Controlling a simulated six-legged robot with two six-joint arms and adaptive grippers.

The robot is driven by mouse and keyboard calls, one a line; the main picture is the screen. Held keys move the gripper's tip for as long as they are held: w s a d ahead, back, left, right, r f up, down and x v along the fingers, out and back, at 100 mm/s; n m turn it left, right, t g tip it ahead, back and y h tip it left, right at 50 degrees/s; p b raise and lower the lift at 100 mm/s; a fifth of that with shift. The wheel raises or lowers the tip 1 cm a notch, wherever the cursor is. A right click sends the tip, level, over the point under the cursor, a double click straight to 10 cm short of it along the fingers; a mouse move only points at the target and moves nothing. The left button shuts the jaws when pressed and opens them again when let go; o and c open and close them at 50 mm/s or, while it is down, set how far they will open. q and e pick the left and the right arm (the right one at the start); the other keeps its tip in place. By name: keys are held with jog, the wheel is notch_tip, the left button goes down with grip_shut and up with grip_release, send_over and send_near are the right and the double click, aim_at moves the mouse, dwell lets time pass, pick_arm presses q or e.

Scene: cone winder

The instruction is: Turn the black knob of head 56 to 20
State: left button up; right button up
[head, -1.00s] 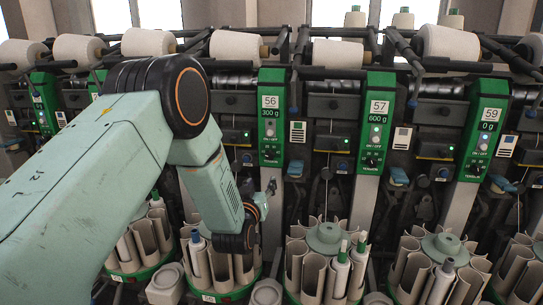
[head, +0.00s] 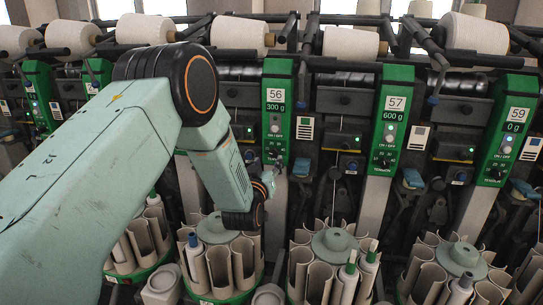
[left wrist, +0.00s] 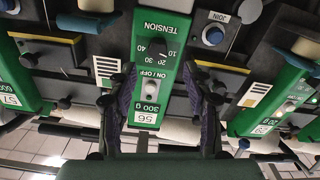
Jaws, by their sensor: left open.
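The green panel of head 56 (head: 276,118) stands right of my left arm in the head view, with its black knob (head: 274,160) near the bottom. In the left wrist view the panel appears upside down. My left gripper (head: 271,176) is just below the knob in the head view. In the wrist view the left gripper (left wrist: 159,70) is open and empty, with one finger on each side of the panel, apart from the knob. My right gripper is not in view.
Panels of head 57 (head: 390,122) and head 59 (head: 505,128) stand to the right. A white ON/OFF button (left wrist: 151,88) shows between the fingers. Round holders with upright tubes (head: 330,268) stand below, and white yarn cones (head: 342,43) lie above.

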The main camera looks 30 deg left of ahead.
aim_at(273, 154)
pick_arm(q)
jog(key=x, duration=0.4)
jog(key=shift+w+d+f, duration=0.2)
jog(key=shift+d+f, duration=0.1)
jog(key=shift+w+a, duration=0.15)
jog(key=shift+w, duration=0.2)
jog(key=shift+w+a, duration=0.15)
jog(key=shift+a+r, duration=0.1)
jog(key=shift+r, duration=0.1)
jog(key=shift+w+f, duration=0.15)
jog(key=shift+w, duration=0.15)
jog(key=c, duration=0.3)
jog(key=shift+s, duration=0.2)
jog(key=c, duration=0.3)
grip_shut()
